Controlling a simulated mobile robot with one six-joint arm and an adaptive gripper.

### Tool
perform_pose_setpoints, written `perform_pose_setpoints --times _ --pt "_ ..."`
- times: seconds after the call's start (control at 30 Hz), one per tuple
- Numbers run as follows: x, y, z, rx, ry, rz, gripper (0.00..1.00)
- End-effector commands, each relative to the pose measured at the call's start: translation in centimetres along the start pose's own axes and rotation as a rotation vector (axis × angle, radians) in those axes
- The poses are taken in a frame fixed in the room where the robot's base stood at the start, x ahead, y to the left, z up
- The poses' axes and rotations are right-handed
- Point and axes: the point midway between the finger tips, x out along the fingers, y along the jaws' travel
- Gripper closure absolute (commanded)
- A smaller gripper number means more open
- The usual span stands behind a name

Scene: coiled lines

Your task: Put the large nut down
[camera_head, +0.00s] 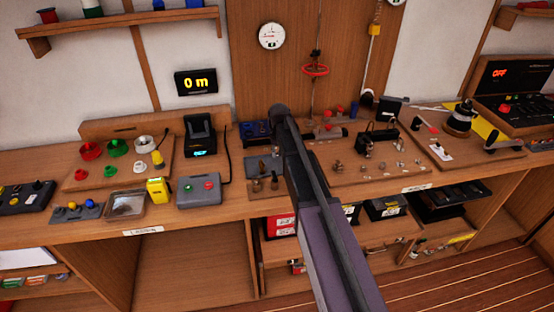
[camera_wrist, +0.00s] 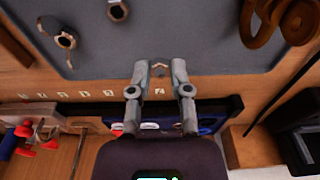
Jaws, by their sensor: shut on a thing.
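My gripper (camera_wrist: 160,72) reaches over the edge of a grey mat (camera_wrist: 220,48) in the wrist view. Its two grey fingers stand a little apart, shut on the large nut. In the head view my arm hides the gripper and the held nut.
Brown ring-shaped pieces (camera_wrist: 280,18) lie at the mat's upper right. A dark tray with blue contents (camera_wrist: 215,112) is close beside the fingers. A wooden board (camera_head: 335,178) with small parts stands right of my arm, and a grey box (camera_head: 199,191) stands left.

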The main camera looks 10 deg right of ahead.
Motion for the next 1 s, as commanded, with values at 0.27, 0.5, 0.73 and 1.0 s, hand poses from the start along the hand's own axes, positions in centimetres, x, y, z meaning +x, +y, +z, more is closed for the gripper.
perform_pose_setpoints --times 0.27,0.5,0.73,1.0 --pt "1.8 0.0 0.2 0.000 0.000 0.000 1.00" --pt "1.7 0.0 0.2 0.000 0.000 0.000 1.00" --pt "2.1 0.0 0.2 0.000 0.000 0.000 1.00" --pt "2.0 0.0 0.2 0.000 0.000 0.000 0.40"
